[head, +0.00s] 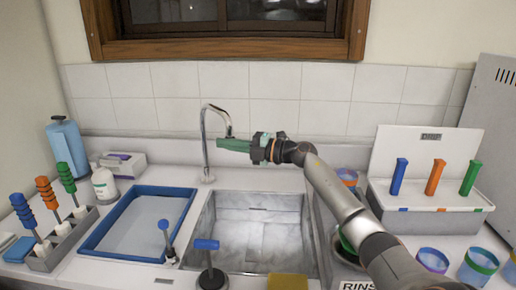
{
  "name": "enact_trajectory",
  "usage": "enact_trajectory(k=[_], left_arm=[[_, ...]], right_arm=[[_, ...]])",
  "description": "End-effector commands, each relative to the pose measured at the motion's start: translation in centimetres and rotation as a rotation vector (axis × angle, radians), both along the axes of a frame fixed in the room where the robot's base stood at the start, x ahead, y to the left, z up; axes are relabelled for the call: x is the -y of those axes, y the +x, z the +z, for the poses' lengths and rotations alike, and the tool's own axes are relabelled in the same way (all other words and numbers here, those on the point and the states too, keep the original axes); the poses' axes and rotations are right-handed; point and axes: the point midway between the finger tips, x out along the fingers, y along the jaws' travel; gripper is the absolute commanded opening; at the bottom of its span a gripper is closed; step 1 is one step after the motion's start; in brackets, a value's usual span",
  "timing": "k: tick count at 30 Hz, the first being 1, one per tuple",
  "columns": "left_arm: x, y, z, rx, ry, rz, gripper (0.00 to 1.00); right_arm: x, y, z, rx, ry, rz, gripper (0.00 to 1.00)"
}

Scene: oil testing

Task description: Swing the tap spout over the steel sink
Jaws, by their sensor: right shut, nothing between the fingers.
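The chrome tap (205,145) rises from the counter behind the back left corner of the steel sink (250,240). Its curved spout (221,112) bends to the right, and its tip hangs down at the gripper. In the picture the tip is above the sink's back edge; I cannot tell the exact depth. My right gripper (224,144), with green fingers, is shut and empty, right at the spout tip. Whether it touches the spout is unclear. My left gripper is not in view.
A blue-rimmed tray (92,243) lies left of the sink. Two blue-handled tools (207,244) stand at its front left, and a yellow sponge (287,282) is at its front edge. A white box (425,165) with coloured handles stands right. A tiled wall is close behind the tap.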

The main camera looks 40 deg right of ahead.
Motion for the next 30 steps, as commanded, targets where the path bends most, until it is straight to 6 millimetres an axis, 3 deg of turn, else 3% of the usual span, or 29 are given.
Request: enact_trajectory(k=[9, 15, 30], left_arm=[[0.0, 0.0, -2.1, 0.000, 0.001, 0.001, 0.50], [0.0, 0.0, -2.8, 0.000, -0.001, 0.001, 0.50], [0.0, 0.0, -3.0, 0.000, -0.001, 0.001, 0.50]], right_arm=[[3.5, -5.0, -0.5, -0.004, -0.003, 0.001, 0.00], [5.0, -7.2, -0.3, -0.003, 0.000, 0.002, 0.00], [5.6, -8.2, 0.0, 0.000, 0.000, 0.004, 0.00]])
